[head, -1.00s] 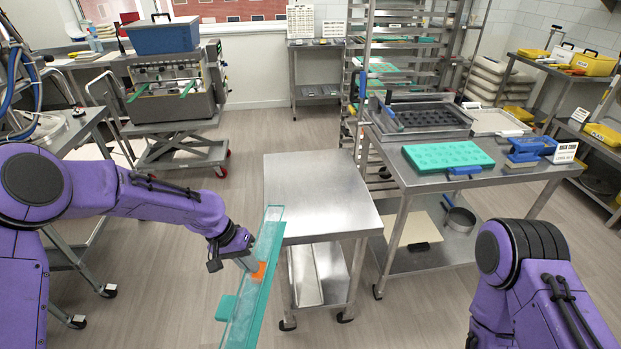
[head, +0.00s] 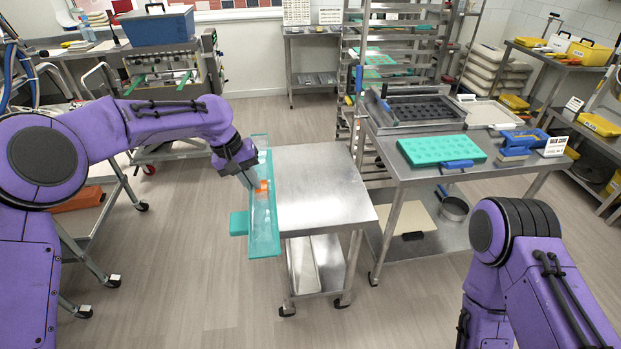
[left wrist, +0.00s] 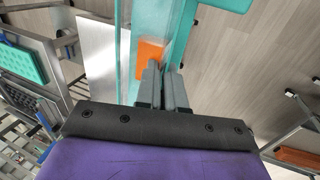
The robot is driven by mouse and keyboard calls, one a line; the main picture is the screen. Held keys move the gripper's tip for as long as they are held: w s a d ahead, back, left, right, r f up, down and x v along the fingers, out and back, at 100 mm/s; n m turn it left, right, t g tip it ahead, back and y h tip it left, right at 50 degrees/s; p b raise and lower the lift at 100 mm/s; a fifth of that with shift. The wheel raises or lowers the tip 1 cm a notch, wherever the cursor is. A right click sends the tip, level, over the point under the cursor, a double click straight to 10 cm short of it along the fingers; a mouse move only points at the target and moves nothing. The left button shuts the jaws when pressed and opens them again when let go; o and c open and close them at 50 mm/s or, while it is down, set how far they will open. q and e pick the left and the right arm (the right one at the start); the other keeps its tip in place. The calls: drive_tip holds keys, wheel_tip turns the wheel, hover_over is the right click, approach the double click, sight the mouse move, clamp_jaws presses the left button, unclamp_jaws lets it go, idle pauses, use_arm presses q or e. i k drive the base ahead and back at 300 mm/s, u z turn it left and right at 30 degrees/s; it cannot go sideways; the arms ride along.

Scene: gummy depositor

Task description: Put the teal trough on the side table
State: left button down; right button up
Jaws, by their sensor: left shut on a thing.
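The teal trough (head: 264,222) is long and narrow, with clear-looking walls, an orange patch midway and a teal block on its left side. My left gripper (head: 252,184) is shut on it near the orange patch and holds it in the air at the left edge of the side table (head: 322,190). The side table is a bare steel cart. In the left wrist view the gripper fingers (left wrist: 163,85) meet the trough (left wrist: 178,20) beside the orange patch. Of my right arm only upper links show; its gripper is out of view.
A steel bench (head: 398,178) on the right holds a teal mold (head: 441,150), a dark tray (head: 425,112) and blue tools. A tall rack (head: 350,80) stands behind. The side table's top is clear. A depositor machine (head: 165,68) stands at the back left.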

sight(297, 180)
drive_tip(key=i, duration=1.5)
